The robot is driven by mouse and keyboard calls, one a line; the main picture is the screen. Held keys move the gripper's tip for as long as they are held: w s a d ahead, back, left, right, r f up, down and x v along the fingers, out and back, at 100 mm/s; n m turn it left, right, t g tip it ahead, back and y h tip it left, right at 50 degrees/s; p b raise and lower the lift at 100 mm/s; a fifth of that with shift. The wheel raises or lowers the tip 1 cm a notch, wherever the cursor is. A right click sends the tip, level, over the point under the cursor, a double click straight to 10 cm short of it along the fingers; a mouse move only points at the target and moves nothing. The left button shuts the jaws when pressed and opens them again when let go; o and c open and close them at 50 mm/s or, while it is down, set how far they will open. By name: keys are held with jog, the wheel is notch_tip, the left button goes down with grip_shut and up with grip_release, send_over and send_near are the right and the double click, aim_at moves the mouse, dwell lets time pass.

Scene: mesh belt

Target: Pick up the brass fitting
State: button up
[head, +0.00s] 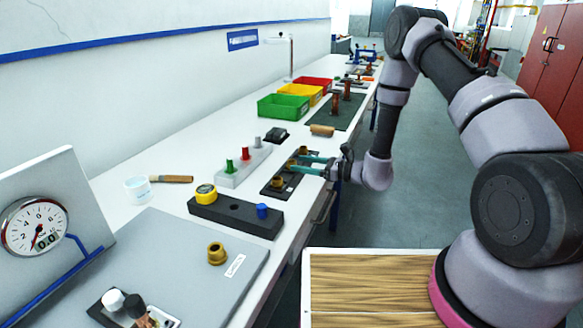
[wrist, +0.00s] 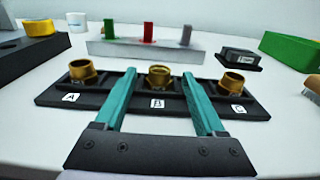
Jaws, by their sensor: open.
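Three brass fittings stand in a row in a black holder (wrist: 60,98) with letter labels. One is at A (wrist: 83,72), one at B (wrist: 160,77), and one at the right-hand label (wrist: 234,83), which is hard to read. My gripper (wrist: 159,74) is open, its teal fingers reaching toward the holder on either side of the B fitting, with nothing held. Whether the fingers touch it cannot be told. In the head view my gripper (head: 297,162) is over the holder and partly hides the middle fitting. Another brass fitting (head: 216,253) stands on the grey board (head: 165,260).
Behind the holder is a pale block (wrist: 140,48) with green, red and grey pegs. A black block (head: 235,215) with yellow and blue pieces stands nearer. A dark box (wrist: 239,58) and a green bin (head: 283,106) stand farther along the bench.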

jog(key=shift+x, duration=1.2)
grip_shut()
